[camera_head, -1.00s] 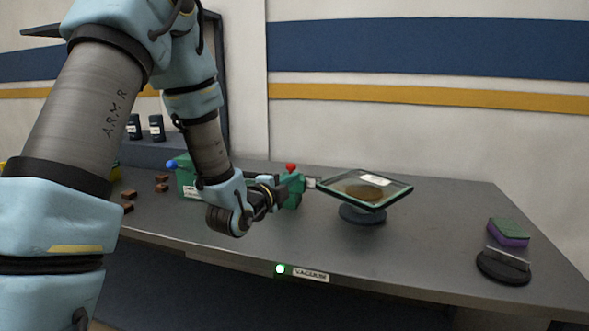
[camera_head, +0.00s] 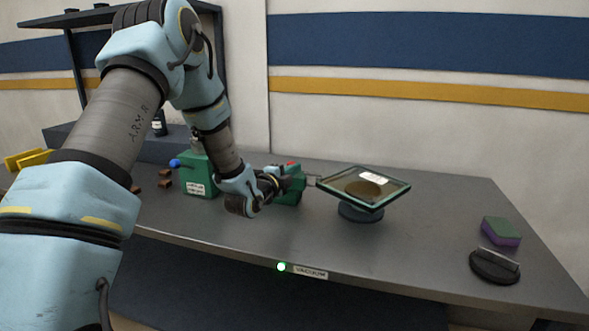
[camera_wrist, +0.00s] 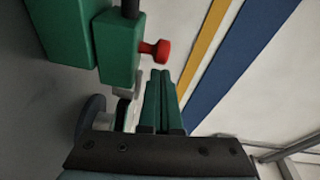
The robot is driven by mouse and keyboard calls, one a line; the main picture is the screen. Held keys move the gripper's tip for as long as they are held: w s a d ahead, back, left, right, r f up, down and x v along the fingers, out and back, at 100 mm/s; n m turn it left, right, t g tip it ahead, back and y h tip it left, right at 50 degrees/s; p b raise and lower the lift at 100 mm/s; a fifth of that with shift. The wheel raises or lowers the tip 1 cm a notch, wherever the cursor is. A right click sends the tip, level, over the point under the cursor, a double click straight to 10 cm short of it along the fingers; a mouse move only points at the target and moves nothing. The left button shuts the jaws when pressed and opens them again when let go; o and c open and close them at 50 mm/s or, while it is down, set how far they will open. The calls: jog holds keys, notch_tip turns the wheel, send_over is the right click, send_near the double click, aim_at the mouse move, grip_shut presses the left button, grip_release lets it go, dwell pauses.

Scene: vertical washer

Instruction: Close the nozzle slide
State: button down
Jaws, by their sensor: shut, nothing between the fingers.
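A green nozzle block (camera_head: 289,196) stands on the bench, with a red knob (camera_head: 291,163) at its top and a thin nozzle reaching toward the glass. In the wrist view the green block (camera_wrist: 117,48) shows at upper left, and the red knob (camera_wrist: 155,51) sticks out of its side. My gripper (camera_wrist: 160,75) is shut and empty. Its green fingers lie just below the red knob in that picture; I cannot tell whether they touch it. In the head view my gripper (camera_head: 284,171) is by the top of the block and partly hides it.
A glass plate (camera_head: 330,182) with a brown stain sits on a dark round stand (camera_head: 360,212) right of the block. A larger green unit (camera_head: 198,175) with a blue knob is at left. A sponge (camera_head: 501,231) and a squeegee (camera_head: 495,266) lie at right. The bench front is clear.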

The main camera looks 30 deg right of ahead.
jog(key=shift+a, duration=0.1)
jog(key=w+a+b, duration=0.4)
jog(key=b, duration=0.1)
jog(key=shift+w+a, duration=0.25)
jog(key=shift+a, duration=0.1)
